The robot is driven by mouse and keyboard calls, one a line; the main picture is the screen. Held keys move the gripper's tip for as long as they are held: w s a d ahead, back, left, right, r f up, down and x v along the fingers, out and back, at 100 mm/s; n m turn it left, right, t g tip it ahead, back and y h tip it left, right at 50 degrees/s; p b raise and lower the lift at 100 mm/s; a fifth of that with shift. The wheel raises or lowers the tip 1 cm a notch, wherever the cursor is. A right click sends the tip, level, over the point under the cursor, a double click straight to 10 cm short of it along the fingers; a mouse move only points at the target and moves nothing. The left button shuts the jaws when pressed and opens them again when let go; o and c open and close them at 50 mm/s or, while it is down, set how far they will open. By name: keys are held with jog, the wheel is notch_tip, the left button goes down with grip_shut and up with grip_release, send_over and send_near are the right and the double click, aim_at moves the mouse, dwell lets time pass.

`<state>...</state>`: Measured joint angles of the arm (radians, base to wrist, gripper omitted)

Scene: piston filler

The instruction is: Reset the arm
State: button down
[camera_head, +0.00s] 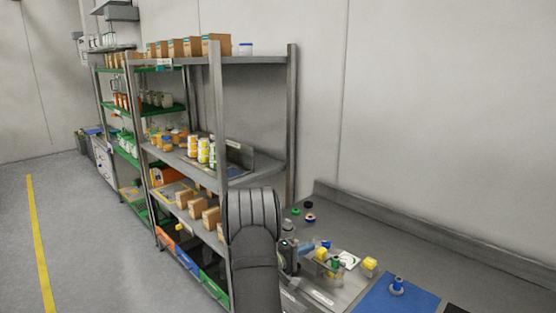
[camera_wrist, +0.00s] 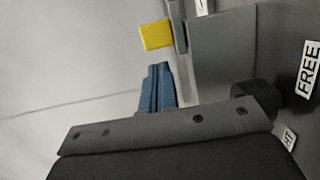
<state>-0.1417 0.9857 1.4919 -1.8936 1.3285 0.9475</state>
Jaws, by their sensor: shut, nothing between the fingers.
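My arm (camera_head: 252,245) rises in front of the shelving in the head view, dark grey and bent at a rounded joint. My gripper (camera_wrist: 158,66) shows in the wrist view as two blue fingers pressed together, with nothing between them. The fingers stick out past a grey bracket. A yellow block-like part (camera_wrist: 157,35) lies just beyond the fingertips in that view, apart from them. I cannot make out the fingertips in the head view.
Metal shelving (camera_head: 292,130) with boxes and jars stands behind my arm. At right, a grey workbench (camera_head: 400,235) holds bottles, yellow-topped parts and a blue mat (camera_head: 375,299). A "FREE" label (camera_wrist: 308,70) sits on grey metal in the wrist view. Floor at left is clear.

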jog(key=shift+s+d, duration=0.6)
jog(key=shift+s, duration=0.05)
